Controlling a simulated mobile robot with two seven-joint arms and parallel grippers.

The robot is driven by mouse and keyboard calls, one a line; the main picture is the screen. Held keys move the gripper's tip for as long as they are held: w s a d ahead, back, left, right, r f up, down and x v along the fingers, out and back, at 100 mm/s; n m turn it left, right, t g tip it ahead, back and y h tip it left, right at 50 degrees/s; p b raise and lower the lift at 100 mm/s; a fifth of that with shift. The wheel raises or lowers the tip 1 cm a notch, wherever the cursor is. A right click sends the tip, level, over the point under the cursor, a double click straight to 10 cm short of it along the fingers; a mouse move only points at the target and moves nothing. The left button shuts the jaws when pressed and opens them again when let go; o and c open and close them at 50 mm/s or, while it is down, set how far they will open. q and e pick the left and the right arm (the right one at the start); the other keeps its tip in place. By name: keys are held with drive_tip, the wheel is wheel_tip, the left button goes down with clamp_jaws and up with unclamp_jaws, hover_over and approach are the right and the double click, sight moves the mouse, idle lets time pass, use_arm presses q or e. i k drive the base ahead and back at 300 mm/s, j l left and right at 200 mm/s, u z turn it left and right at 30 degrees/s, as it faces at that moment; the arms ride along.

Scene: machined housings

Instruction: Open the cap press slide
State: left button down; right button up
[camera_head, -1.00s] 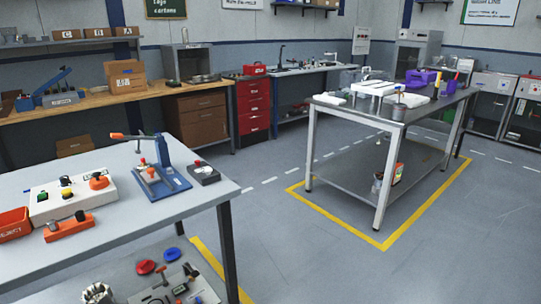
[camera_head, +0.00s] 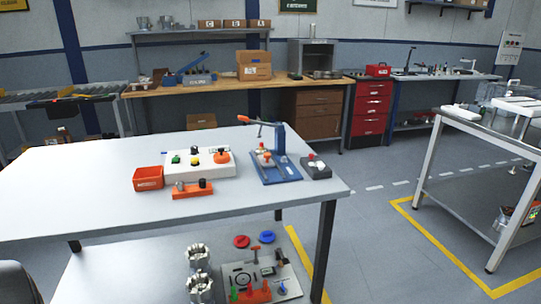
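A blue press (camera_head: 283,141) with a lever ending in an orange grip stands at the right end of the near white table (camera_head: 100,190). Its blue base (camera_head: 288,174) reaches toward me and carries a small slide part with a red knob (camera_head: 264,157). From here I cannot tell how far the slide is in or out. Neither of my grippers shows in the head view.
Left of the press are a white control box (camera_head: 205,170), an orange bin (camera_head: 148,178) and an orange block (camera_head: 192,190). A dark box (camera_head: 316,170) is to its right. The table's left part is clear. A lower shelf holds metal housings (camera_head: 198,270) and tools.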

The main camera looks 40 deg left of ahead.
sight(265, 158)
drive_tip(key=i+l+u, duration=0.15)
drive_tip(key=i, duration=0.35)
drive_tip(key=i+l+u, duration=0.15)
drive_tip(key=i, duration=0.3)
